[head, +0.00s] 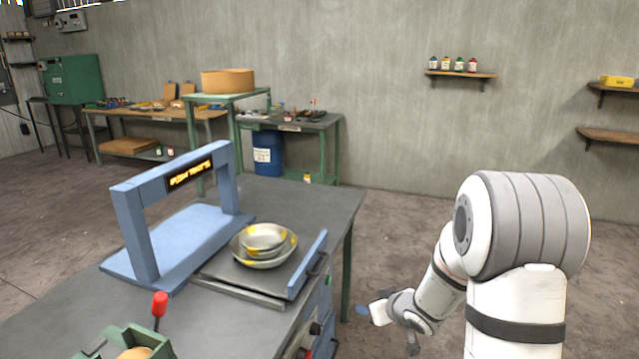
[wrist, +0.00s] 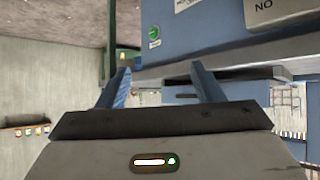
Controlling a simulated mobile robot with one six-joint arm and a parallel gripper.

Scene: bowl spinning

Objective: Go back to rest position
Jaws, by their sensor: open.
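My gripper (head: 384,320) hangs low at the right of the workbench, beside its right side and below the top, in the head view. In the wrist view my gripper (wrist: 158,82) shows two blue fingers spread apart with nothing between them. The fingers point toward the blue machine body (wrist: 190,42) with a green button. In the head view, stacked metal bowls (head: 264,242) with yellow patches sit on a grey plate (head: 225,272) on the bench, well apart from my gripper.
A blue frame (head: 135,235) with a lit sign stands on the grey workbench (head: 60,320). A red-knobbed lever (head: 159,305) and a green box (head: 110,345) are at the front. Side tables (head: 150,115) and wall shelves (head: 460,74) are far back. The floor right of the bench is open.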

